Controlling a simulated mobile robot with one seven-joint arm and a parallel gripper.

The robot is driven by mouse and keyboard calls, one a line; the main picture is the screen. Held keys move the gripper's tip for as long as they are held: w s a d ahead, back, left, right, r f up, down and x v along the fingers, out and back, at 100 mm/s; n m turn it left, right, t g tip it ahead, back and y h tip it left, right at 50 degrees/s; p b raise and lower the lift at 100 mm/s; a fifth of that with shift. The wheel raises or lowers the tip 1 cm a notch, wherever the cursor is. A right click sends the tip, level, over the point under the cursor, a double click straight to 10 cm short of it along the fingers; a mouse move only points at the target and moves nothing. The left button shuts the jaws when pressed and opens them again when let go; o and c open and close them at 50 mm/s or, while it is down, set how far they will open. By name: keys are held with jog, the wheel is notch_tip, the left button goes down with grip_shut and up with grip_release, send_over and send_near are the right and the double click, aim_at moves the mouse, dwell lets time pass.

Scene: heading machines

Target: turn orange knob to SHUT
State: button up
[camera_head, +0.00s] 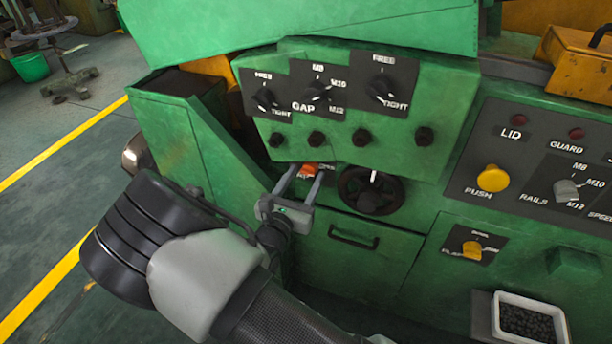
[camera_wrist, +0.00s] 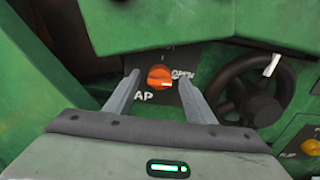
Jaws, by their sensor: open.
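The orange knob (camera_wrist: 160,77) sits on a small dark plate of the green machine, and its pale pointer mark faces right, towards the word OPEN, in the wrist view. It also shows in the head view (camera_head: 309,169), partly hidden by my gripper. My gripper (camera_head: 302,169) is open, with one finger on each side of the knob. In the wrist view the fingers (camera_wrist: 161,78) stand apart from the knob with gaps on both sides. The plate's other lettering is partly cut off, with "AP" visible lower left. The word SHUT is not readable.
A black handwheel (camera_head: 371,190) stands close to the right of my gripper. A drawer handle (camera_head: 353,238) is below right. A yellow knob (camera_head: 472,249) and a white tray (camera_head: 527,318) are farther right. Open floor lies left.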

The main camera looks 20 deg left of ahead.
jog(key=shift+w, duration=0.75)
jog(key=c, duration=1)
jog(key=shift+c, duration=0.2)
